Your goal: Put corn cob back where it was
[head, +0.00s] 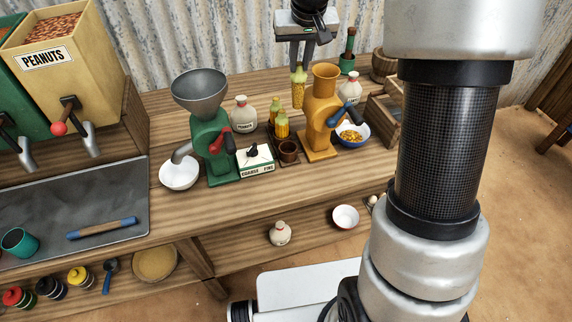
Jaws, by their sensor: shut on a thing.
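My gripper (301,66) points down at the back of the wooden counter, shut on the top of a yellow corn cob (298,90). The cob hangs upright behind the gap between the green grinder and the orange grinder. I cannot tell whether its lower end touches anything. More corn cobs (281,127) stand close together in front of it, to its lower left. What they stand in is partly hidden.
The green grinder (205,145) with its grey hopper stands left and the orange grinder (318,118) right. The counter's front strip (270,202) is clear.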

